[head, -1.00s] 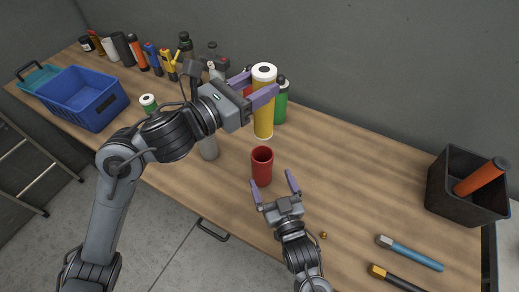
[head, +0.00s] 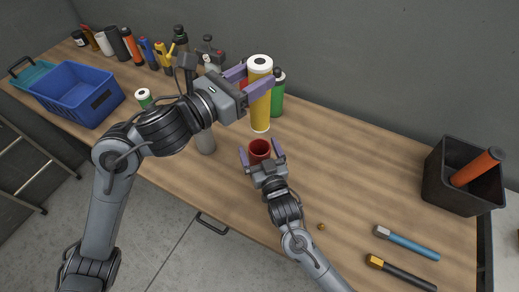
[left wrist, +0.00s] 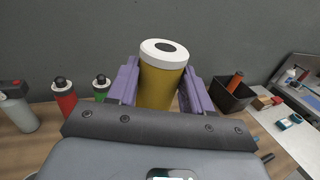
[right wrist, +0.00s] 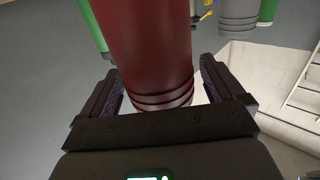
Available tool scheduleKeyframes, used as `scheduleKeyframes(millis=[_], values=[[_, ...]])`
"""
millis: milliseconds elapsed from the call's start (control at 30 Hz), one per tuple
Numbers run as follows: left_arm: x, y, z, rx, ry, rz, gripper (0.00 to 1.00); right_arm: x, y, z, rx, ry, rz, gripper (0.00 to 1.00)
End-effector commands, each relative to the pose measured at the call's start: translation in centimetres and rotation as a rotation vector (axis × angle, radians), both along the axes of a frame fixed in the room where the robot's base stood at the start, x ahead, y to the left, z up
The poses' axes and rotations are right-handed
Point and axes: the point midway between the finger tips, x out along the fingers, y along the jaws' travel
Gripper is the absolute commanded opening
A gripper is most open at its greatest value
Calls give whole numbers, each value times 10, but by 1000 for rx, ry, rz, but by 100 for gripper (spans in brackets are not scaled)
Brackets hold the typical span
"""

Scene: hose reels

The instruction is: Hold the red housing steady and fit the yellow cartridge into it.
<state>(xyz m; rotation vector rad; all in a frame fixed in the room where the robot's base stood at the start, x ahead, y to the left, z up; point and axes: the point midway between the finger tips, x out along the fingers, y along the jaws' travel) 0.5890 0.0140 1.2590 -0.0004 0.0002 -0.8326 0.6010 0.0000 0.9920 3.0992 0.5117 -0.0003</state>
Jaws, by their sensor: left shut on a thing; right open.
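The yellow cartridge (head: 261,108) has a white top with a dark centre. My left gripper (head: 256,86) is shut on it and holds it upright, above and a little behind the red housing. The cartridge also shows between the fingers in the left wrist view (left wrist: 163,88). The red housing (head: 259,150) is an open-topped cup standing on the bench. My right gripper (head: 262,155) is open with a finger on either side of it. In the right wrist view the housing (right wrist: 148,55) fills the space between the open fingers; contact is not visible.
Green (head: 277,95) and red bottles stand behind the cartridge. A grey cylinder (head: 205,142) stands left of the housing. A blue crate (head: 78,95) is at the left; a black bin (head: 458,178) is at the right. Two tools and a small brass piece (head: 321,227) lie at the front right.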

Motion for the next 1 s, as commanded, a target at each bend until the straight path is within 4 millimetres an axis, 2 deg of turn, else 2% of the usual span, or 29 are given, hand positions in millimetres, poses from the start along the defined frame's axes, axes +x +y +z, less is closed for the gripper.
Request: scheduleKeyframes(millis=[67,400,467,633,767,1000], values=[[0,0,1,-1,-1,0,0,0,0,0,0,0,0,92],[0,0,1,-1,-1,0,0,0,0,0,0,0,0,40],[0,0,1,-1,-1,0,0,0,0,0,0,0,0,33],[-4,-3,6,0,-4,-31,0,0,0,0,0,0,0,33],[-13,-13,13,3,-3,-120,0,0,0,0,0,0,0,33],[-28,-41,-12,5,3,-389,0,0,0,0,0,0,0,33]])
